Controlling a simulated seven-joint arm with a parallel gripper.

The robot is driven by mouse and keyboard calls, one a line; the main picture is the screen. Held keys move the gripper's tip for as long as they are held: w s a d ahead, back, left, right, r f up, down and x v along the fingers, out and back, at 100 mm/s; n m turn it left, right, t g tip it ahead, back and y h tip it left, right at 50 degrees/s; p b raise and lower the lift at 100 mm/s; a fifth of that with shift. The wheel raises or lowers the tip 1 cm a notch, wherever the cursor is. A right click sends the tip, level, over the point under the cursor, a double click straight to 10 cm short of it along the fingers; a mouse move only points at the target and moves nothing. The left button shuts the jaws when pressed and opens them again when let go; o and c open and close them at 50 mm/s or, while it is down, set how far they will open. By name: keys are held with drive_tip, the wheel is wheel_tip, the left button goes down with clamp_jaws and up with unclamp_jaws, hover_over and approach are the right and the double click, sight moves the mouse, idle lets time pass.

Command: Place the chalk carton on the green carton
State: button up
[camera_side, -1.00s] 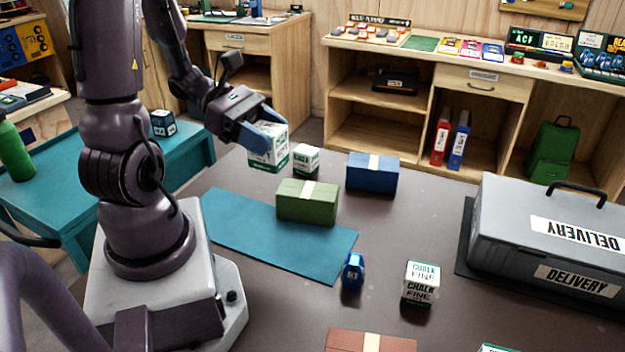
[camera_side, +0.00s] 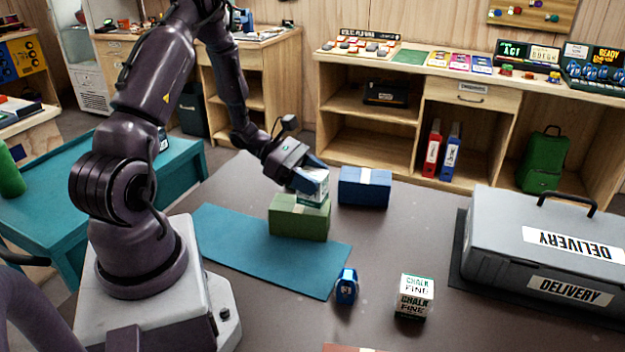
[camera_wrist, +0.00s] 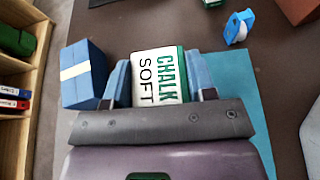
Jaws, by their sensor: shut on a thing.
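My gripper (camera_side: 312,180) is shut on the white and green chalk carton (camera_side: 315,196), with its blue fingers on either side. In the wrist view the carton (camera_wrist: 158,77) shows "CHALK SOFT" between the fingers. The green carton (camera_side: 298,222) with a pale band stands on the table at the blue mat's far edge. The held carton is over the green carton's top, upright or nearly so. I cannot tell if the two touch. The green carton is not clearly seen in the wrist view, where my gripper and the held carton cover that area.
A blue carton (camera_side: 364,190) stands just right of the green one. A blue mat (camera_side: 270,255) lies in front. A small blue item (camera_side: 346,286) and a "CHALK FINE" carton (camera_side: 414,298) stand nearer. A grey delivery box (camera_side: 545,240) is at right. The mid-table is clear.

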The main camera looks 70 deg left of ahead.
drive_tip(key=shift+f, duration=0.4)
drive_tip(key=shift+f, duration=0.1)
drive_tip(key=shift+f, duration=0.4)
drive_tip(key=o, duration=0.9)
drive_tip(key=shift+o, duration=0.2)
